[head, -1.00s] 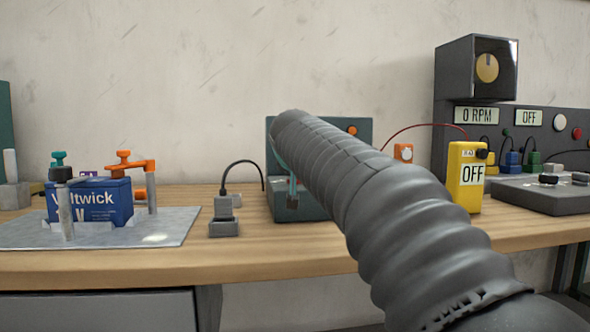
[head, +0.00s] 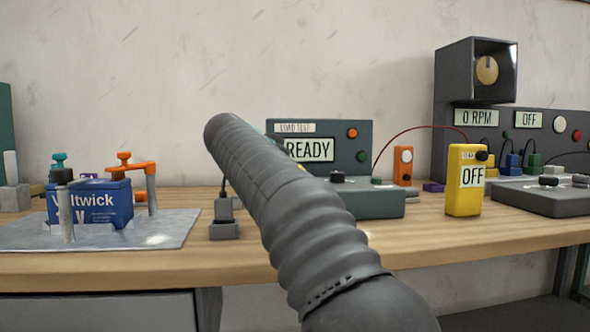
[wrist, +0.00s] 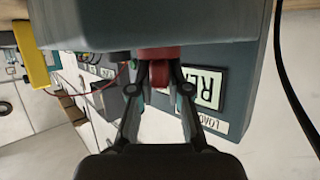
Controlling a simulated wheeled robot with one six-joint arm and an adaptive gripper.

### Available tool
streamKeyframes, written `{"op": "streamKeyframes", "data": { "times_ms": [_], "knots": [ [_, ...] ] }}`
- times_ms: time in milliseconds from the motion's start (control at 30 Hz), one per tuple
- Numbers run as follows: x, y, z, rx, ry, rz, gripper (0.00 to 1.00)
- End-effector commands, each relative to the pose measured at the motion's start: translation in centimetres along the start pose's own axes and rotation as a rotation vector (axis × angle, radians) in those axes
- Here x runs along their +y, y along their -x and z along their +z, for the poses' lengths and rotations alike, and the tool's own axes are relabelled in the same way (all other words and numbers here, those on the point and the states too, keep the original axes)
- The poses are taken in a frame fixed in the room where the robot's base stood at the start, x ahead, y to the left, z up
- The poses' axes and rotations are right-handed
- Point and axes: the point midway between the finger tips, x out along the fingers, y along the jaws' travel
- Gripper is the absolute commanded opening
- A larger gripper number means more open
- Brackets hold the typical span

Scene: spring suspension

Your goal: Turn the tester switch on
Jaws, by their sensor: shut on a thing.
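The load tester, a dark teal box with a sloped face (head: 350,145), stands at the back middle of the bench in the head view. Its display reads READY (head: 308,150). An orange button (head: 352,133) and a green button (head: 362,156) sit on its face. My gripper (wrist: 159,85), in the wrist view, is shut on a red part (wrist: 159,54) against the tester's grey-teal body. The READY display (wrist: 206,88) shows turned over beside it. In the head view my arm hides the gripper and the red part. I cannot tell whether that part is the switch.
A yellow meter reading OFF (head: 465,180) stands to the right, with a red wire (head: 415,127) arching left. A blue battery (head: 90,203) sits on a metal plate (head: 150,238) at left. A grey console (head: 545,195) is far right. Front bench wood is clear.

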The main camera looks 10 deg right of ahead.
Motion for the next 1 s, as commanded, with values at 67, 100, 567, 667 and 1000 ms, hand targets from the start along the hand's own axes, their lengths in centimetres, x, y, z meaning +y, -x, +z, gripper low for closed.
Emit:
{"op": "streamKeyframes", "data": {
  "times_ms": [67,100,567,667,1000],
  "knots": [
    [-0.1,-0.1,0.29,-0.006,-0.001,0.015,0.0],
    [-0.09,-0.1,0.29,-0.006,-0.003,0.019,0.0],
    [-0.03,-0.17,0.37,-0.007,-0.007,0.027,0.21],
    [-0.02,-0.15,0.32,-0.006,-0.007,0.026,0.42],
    [0.05,-0.1,0.17,-0.003,-0.004,0.016,0.42]
  ]
}}
